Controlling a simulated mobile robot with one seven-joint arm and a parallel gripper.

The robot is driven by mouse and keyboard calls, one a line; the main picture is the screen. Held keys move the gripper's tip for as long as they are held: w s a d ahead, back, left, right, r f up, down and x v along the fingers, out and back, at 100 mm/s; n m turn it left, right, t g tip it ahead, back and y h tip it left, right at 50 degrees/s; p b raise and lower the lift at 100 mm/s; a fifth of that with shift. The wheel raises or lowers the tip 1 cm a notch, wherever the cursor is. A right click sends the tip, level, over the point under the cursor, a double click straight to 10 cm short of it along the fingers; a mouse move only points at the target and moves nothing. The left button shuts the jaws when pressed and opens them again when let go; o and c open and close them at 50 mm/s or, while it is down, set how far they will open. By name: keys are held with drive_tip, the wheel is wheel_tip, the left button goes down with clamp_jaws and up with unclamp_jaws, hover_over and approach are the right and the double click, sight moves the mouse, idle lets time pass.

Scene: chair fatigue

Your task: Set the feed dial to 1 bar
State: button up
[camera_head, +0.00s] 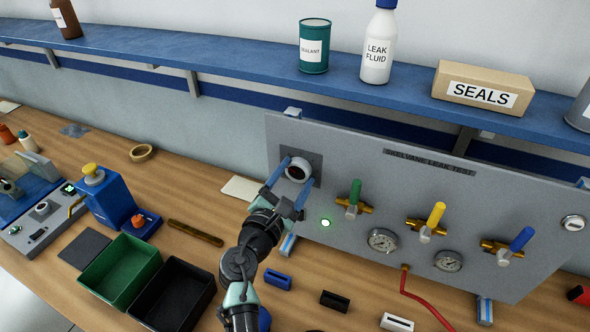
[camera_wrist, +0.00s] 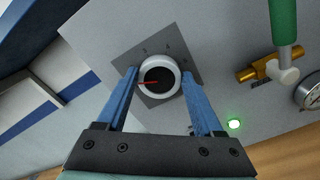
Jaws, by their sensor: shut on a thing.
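The feed dial (camera_head: 298,169) is a round knob with a white rim and dark face on a dark square plate, at the left end of the grey leak test panel (camera_head: 350,140). In the wrist view the dial (camera_wrist: 159,76) shows a red pointer (camera_wrist: 150,82) aimed left; small marks on the plate are too small to read. My gripper (camera_head: 289,185) has its blue fingers on either side of the dial. In the wrist view the gripper (camera_wrist: 160,85) is shut on the dial's rim.
Green (camera_head: 355,192), yellow (camera_head: 436,214) and blue (camera_head: 521,239) valve handles stick out of the panel to the right. A green lamp (camera_head: 325,223) glows below the dial. Two gauges (camera_head: 382,240) sit lower right. A blue shelf (camera_head: 250,70) runs above. Bins (camera_head: 120,270) stand lower left.

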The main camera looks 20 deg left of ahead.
drive_tip(key=shift+a+n+p, duration=0.1)
drive_tip(key=shift+n+p, duration=1.1)
drive_tip(key=shift+n, duration=1.1)
drive_tip(key=o, duration=1.4)
drive_tip(key=s, duration=0.4)
drive_tip(key=s+b, duration=0.1)
drive_tip(key=s, duration=0.3)
drive_tip(key=s+b, duration=0.1)
drive_tip(key=s, duration=0.4)
drive_tip(key=shift+a, duration=0.25)
